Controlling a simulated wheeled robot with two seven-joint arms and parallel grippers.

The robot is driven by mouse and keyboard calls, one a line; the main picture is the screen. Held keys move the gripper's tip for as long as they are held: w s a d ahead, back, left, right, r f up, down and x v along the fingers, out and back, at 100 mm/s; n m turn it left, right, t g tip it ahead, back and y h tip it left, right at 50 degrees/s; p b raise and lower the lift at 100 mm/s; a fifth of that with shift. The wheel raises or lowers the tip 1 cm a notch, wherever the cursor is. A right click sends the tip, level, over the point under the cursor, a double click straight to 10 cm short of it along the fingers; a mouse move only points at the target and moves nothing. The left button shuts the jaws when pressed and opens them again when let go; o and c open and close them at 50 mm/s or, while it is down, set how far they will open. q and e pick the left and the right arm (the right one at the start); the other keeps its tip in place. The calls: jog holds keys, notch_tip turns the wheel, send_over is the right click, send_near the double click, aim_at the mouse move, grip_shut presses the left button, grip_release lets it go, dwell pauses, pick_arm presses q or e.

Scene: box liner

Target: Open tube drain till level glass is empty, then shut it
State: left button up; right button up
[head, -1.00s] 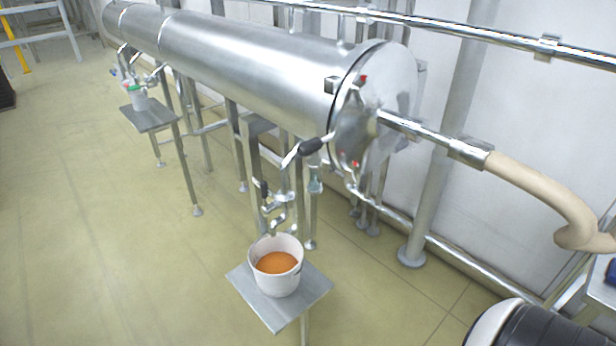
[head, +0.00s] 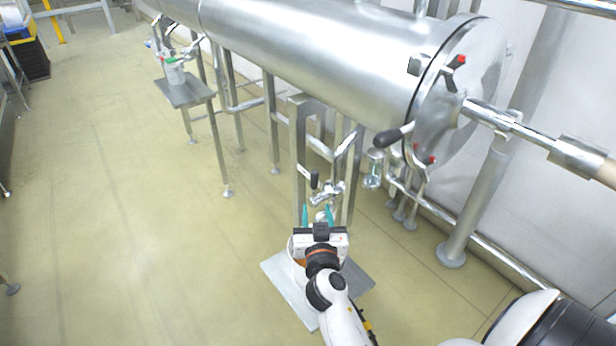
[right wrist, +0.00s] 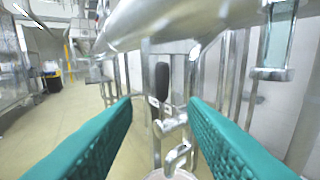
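The drain valve (head: 326,193) hangs below the near end of the steel tube (head: 300,45); its black-tipped handle (head: 314,180) stands upright. In the right wrist view the black handle (right wrist: 162,78) is near the middle, above the valve's bent spout (right wrist: 176,157). My right gripper (head: 318,214) is just in front of the valve, its teal fingers spread and empty, with the handle ahead between them, apparently untouched. What looks like the level glass (head: 373,170) is right of the valve; it also shows in the right wrist view (right wrist: 278,42). Its liquid level is unclear. My left gripper is out of view.
A white bucket (head: 291,250) with orange liquid stands on a small metal stand (head: 284,281), largely hidden by my right arm. A black-gripped lever (head: 393,136) sticks out at the tube's end. Another stand (head: 186,92) is farther back. The floor at left is clear.

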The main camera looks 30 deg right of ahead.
aim_at(315, 182)
jog(key=x, duration=0.3)
jog(key=p+x, duration=0.1)
jog(key=x, duration=0.3)
jog(key=r+p+x, duration=0.1)
jog(key=x, duration=0.3)
jog(key=shift+d, duration=0.25)
jog(key=shift+w+d+f, duration=0.1)
jog(key=shift+w+d, duration=0.05)
jog(key=shift+w, duration=0.2)
jog(key=shift+c, duration=0.3)
grip_shut()
